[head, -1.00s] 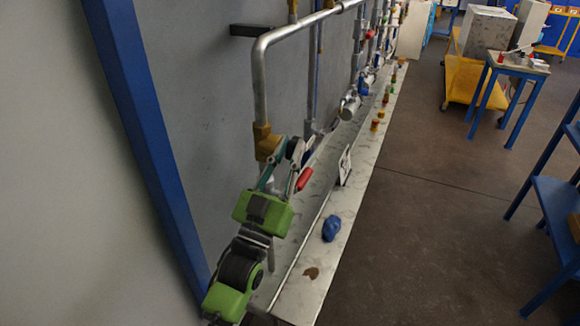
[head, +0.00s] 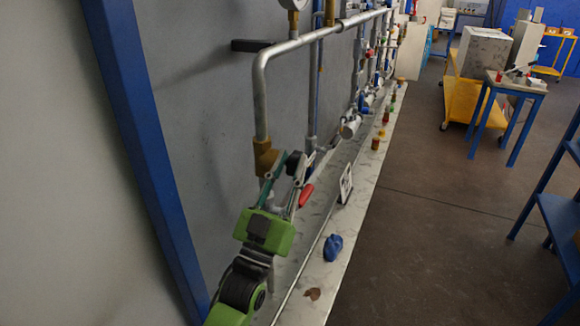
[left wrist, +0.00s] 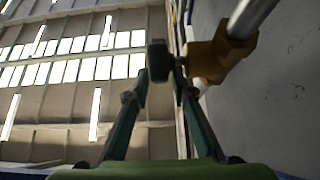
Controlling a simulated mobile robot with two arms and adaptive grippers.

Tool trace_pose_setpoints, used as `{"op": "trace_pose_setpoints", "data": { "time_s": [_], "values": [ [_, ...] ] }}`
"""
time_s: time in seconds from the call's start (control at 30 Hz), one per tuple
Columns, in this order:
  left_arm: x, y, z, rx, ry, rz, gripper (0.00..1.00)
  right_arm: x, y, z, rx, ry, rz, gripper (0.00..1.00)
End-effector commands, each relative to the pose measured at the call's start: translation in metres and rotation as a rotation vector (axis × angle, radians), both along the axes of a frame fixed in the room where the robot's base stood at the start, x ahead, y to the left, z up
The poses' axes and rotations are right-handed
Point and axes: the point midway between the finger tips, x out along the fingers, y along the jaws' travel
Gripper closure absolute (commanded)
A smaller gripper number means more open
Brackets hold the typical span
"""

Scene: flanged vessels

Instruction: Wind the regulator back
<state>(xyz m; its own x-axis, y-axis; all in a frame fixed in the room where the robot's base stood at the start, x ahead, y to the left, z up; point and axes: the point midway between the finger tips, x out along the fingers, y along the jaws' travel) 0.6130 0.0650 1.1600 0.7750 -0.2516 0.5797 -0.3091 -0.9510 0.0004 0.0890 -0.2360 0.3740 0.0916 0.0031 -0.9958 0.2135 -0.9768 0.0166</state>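The regulator has a brass body (head: 265,158) at the lower end of the bent grey pipe; the brass also shows in the left wrist view (left wrist: 219,55). A dark knob (left wrist: 160,61) sticks out beside the brass. My left gripper (head: 289,167) is at the knob, with one finger on either side. In the left wrist view, the fingertips (left wrist: 161,74) close in on the knob's sides and appear to touch it. The fingers partly hide the knob in the head view. My right gripper is in neither view.
A red handle (head: 306,195) is close to the right of my left fingers. A blue object (head: 332,247) and a small upright sign (head: 345,184) are on the pale ledge (head: 325,275). Other piping continues along the grey wall. The floor to the right is open before blue tables.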

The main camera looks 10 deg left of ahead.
Motion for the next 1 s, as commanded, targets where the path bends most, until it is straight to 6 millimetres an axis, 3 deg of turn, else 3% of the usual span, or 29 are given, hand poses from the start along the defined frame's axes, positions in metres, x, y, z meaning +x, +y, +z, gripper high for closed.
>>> {"op": "trace_pose_setpoints", "data": {
  "time_s": [0.23,0.7,1.0],
  "values": [
    [-0.007,0.003,-0.006,0.001,0.001,0.001,0.77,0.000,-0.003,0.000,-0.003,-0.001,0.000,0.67],
    [-0.078,0.025,-0.059,0.001,0.003,0.000,0.77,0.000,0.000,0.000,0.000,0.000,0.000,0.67],
    [-0.093,0.030,-0.070,0.001,0.000,0.001,0.77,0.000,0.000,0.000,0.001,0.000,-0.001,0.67]
  ]
}}
